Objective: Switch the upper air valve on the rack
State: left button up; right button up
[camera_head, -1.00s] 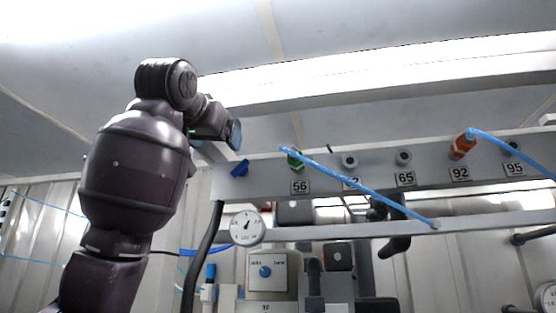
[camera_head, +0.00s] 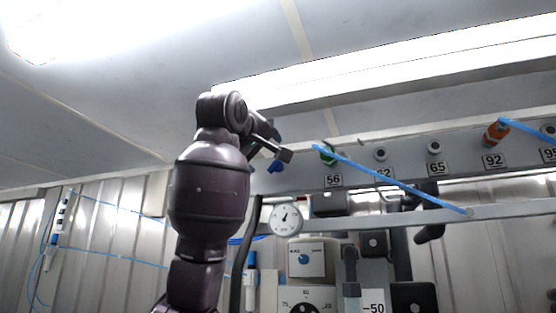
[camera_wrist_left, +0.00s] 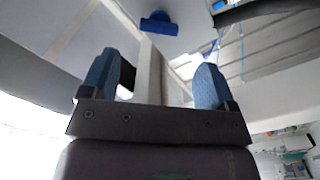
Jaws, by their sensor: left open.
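The upper air valve appears to be the small blue handle (camera_head: 275,166) at the left end of the grey rack bar (camera_head: 305,173) in the head view. In the left wrist view the blue handle (camera_wrist_left: 158,24) is at the top centre, beyond the fingertips and between their lines. My left gripper (camera_head: 281,147) is just above the handle in the head view, apart from it as far as I can tell. My right gripper is not in view.
Right of the handle, the bar carries a green fitting (camera_head: 327,154) with a blue hose (camera_head: 390,181), grey ports and an orange fitting (camera_head: 495,133). A pressure gauge (camera_head: 286,219) and a control box (camera_head: 313,258) are below. A black hose hangs near my arm.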

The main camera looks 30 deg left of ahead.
aim_at(275, 164)
pick_arm(q)
jog(key=p+x, duration=0.2)
jog(key=x, duration=0.4)
jog(key=shift+w, duration=0.4)
jog(key=shift+w+a, duration=0.1)
jog(key=shift+w, duration=0.45)
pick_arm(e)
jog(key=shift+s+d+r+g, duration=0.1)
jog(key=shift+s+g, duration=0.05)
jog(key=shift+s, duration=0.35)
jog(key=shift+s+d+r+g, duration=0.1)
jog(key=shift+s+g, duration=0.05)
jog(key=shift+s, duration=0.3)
pick_arm(q)
jog(key=shift+c, duration=0.2)
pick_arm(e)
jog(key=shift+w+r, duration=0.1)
pick_arm(q)
jog(key=c, duration=0.9)
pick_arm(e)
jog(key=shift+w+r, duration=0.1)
